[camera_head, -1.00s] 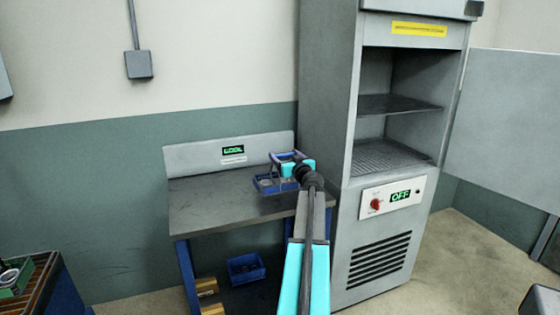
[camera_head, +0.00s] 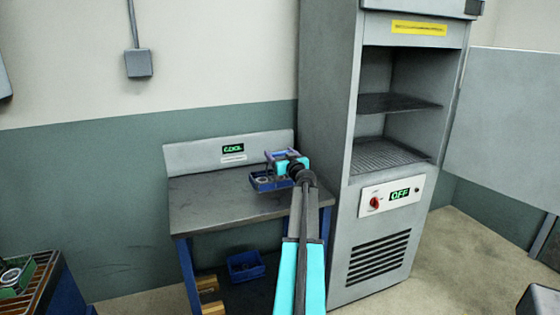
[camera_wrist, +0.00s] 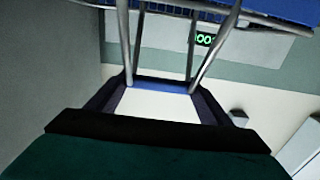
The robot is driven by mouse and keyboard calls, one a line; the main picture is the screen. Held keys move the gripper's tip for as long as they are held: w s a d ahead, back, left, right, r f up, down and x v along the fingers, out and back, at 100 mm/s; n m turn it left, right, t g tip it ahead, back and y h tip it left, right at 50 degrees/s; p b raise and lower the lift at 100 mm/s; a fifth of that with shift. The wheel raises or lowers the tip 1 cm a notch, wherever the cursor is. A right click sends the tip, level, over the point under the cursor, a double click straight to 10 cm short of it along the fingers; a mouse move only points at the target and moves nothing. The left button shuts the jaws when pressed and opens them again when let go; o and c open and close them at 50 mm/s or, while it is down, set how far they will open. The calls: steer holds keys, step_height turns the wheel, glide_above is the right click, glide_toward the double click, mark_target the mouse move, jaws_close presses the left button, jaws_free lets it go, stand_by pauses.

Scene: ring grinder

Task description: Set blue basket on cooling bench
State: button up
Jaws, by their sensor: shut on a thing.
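The blue basket (camera_head: 268,182) shows in the head view at the right part of the cooling bench (camera_head: 215,205), with a ring-shaped part visible in it. My gripper (camera_head: 284,160) is shut on the basket's handle, above its body. In the wrist view the blue handle bar (camera_wrist: 165,85) lies between the fingers, and metal struts run from it to the basket body (camera_wrist: 275,8) at the top edge. The basket is over the grey bench top; I cannot tell whether its underside touches it. My arm hides part of the bench's right side.
An oven cabinet (camera_head: 330,120) with its door (camera_head: 505,125) open stands right of the bench; its panel reads OFF. Another blue bin (camera_head: 245,266) is on the bench's lower shelf. The left and middle of the bench top are clear. A slatted surface (camera_head: 45,275) is at lower left.

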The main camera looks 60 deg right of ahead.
steer(key=shift+f, duration=1.5)
steer(key=o, duration=1.7)
steer(key=shift+s+a, duration=0.1)
steer(key=shift+s, duration=0.05)
steer(key=shift+b+v, duration=1.25)
steer(key=shift+v, duration=4.65)
